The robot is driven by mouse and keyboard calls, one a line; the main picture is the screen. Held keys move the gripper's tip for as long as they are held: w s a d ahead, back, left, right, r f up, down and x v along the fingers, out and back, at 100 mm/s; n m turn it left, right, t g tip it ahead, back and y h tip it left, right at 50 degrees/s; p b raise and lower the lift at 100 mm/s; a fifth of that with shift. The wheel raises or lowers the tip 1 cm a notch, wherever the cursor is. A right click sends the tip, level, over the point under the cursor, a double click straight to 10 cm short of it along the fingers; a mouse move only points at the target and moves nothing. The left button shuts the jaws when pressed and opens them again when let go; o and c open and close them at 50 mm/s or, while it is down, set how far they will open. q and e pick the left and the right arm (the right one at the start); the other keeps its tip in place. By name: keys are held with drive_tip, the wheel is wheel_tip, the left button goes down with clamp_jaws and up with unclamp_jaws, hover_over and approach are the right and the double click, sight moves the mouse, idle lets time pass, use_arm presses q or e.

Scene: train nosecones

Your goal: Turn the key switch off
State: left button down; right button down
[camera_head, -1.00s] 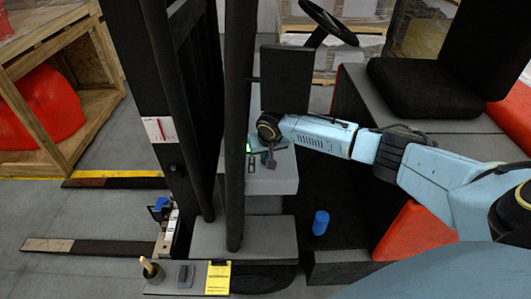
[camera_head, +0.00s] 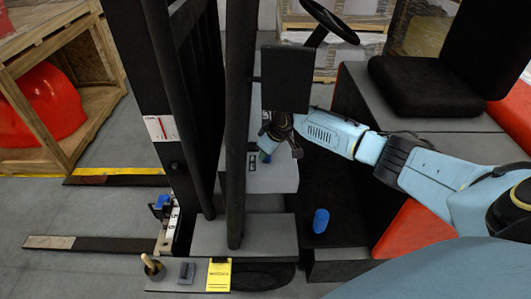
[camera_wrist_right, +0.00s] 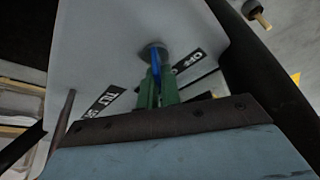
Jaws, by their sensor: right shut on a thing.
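The key switch shows in the right wrist view as a dark round lock with a blue key (camera_wrist_right: 156,62) on a light grey panel (camera_wrist_right: 105,45). My right gripper (camera_wrist_right: 157,88) has green fingers shut on the blue key, one on each side. In the head view my right gripper (camera_head: 264,156) is low over the grey panel (camera_head: 272,182) of the forklift, below a black box. The key itself is mostly hidden there by my wrist. My left gripper is not in view.
A dark mast post (camera_head: 236,120) stands just left of my right gripper. A black box (camera_head: 287,78) and steering wheel (camera_head: 331,20) are above it. A blue cylinder (camera_head: 320,221) stands on the right.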

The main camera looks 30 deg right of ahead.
drive_tip(key=n+b, duration=0.1)
drive_tip(key=n, duration=0.1)
drive_tip(key=n+g+y+b, duration=0.1)
drive_tip(key=n, duration=0.1)
drive_tip(key=shift+f+y+b, duration=0.15)
drive_tip(key=shift+y+b, duration=0.15)
drive_tip(key=shift+b, duration=0.1)
drive_tip(key=shift+s+a+n+g+y+b, duration=0.1)
drive_tip(key=shift+n+g+y+b, duration=0.25)
drive_tip(key=shift+n+b, duration=0.9)
drive_tip(key=shift+n, duration=0.35)
drive_tip(key=c, duration=1.6)
unclamp_jaws()
drive_tip(key=shift+r, duration=0.2)
drive_tip(key=v, duration=1.3)
drive_tip(key=shift+r, duration=0.2)
drive_tip(key=shift+a+f, duration=0.1)
